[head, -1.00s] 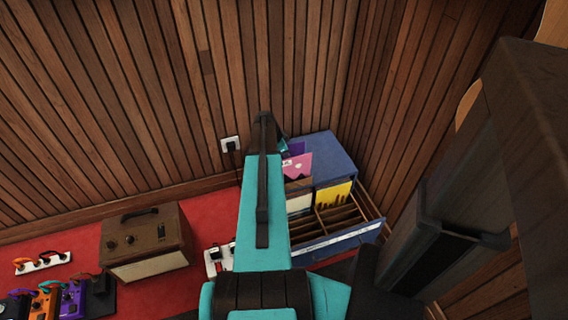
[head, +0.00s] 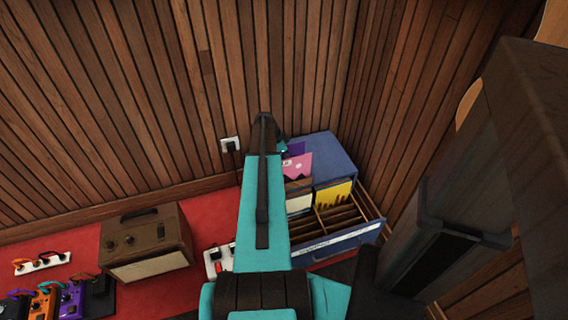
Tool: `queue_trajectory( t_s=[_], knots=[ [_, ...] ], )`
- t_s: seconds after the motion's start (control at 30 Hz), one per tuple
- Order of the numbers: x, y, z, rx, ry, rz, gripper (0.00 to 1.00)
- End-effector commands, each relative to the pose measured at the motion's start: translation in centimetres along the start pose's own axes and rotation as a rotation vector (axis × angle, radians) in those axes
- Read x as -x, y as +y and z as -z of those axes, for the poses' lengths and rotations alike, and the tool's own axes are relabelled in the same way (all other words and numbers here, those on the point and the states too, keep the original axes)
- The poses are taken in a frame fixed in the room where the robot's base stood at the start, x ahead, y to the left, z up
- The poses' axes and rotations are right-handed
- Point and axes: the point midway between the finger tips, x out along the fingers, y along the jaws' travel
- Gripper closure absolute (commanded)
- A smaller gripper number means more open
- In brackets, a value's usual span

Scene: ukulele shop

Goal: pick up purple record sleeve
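The purple record sleeve (head: 297,148) shows as a small strip behind a pink sleeve (head: 297,167) in the blue record crate (head: 338,153) near the corner. My arm covers the left part of the crate and much of the purple sleeve. The end of my arm, with my gripper (head: 281,146), is beside the purple sleeve's upper left. Only a small teal part of the gripper shows; its fingers are hidden, so I cannot tell whether it is open or touches the sleeve.
A yellow sleeve (head: 335,194) stands in the crate's front, beside wooden dividers. A brown amplifier (head: 147,242) and several pedals (head: 72,299) are on the red floor at left. A dark cabinet (head: 436,250) stands close at right. Slatted walls meet behind the crate.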

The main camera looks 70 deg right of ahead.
Motion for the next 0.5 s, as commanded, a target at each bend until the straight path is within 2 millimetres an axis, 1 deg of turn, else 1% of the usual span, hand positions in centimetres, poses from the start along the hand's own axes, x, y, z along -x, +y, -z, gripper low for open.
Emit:
queue_trajectory(
  t_s=[0.37, 0.47, 0.5],
  knots=[
    [-0.07, -0.01, -0.05, 0.0, 0.0, 0.0, 0.74],
    [-0.07, -0.01, -0.06, 0.0, 0.0, 0.0, 0.89],
    [-0.07, -0.01, -0.06, 0.0, 0.0, 0.0, 0.96]
  ],
)
